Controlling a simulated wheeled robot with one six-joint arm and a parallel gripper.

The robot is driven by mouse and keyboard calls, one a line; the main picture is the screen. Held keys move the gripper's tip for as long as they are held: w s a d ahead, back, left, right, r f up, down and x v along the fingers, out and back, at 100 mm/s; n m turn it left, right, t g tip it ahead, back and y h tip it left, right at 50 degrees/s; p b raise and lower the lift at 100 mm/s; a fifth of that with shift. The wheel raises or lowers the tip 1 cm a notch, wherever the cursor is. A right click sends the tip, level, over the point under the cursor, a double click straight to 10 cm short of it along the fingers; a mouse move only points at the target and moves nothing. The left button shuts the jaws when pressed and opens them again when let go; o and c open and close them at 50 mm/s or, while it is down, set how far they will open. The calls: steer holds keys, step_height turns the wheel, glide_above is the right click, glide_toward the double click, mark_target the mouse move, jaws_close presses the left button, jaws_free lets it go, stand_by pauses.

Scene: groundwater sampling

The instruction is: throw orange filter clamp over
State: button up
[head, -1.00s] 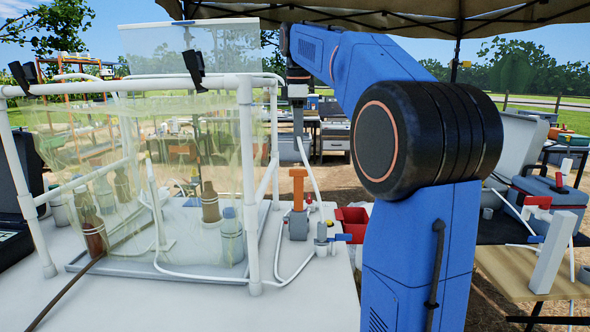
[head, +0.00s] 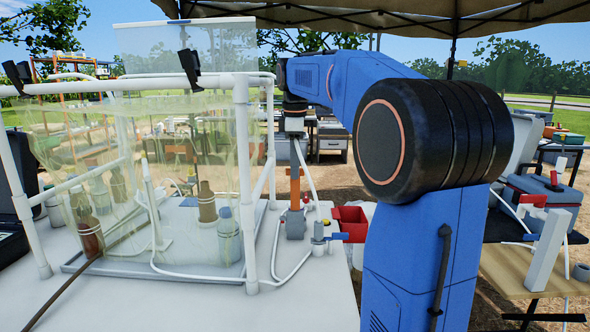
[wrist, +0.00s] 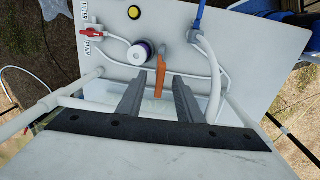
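The orange filter clamp (head: 295,185) is an upright orange lever on a grey body at the bench's right side. In the wrist view the lever (wrist: 161,72) shows between my finger ends. My gripper (head: 295,155) points down at the top of the lever in the head view. In the wrist view my gripper (wrist: 159,88) is open, with one grey finger on each side of the lever and gaps visible. I cannot tell whether a finger touches it.
A white pipe frame with clear sheeting (head: 243,150) stands close left of the clamp. A valve with a blue handle (head: 338,237) and white tubing are beside it. A red bin (head: 350,218) is behind to the right. A white round cap (wrist: 138,54) sits near the lever.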

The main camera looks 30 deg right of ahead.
jaws_close()
steer(key=w+d+g+y, duration=0.1)
steer(key=w+d, duration=0.2)
steer(key=w, duration=0.2)
steer(key=shift+w+d+f+g, duration=0.25)
steer(key=shift+d+f+g, duration=0.1)
steer(key=shift+g, duration=0.05)
steer(key=shift+w+d, duration=0.1)
stand_by(0.3)
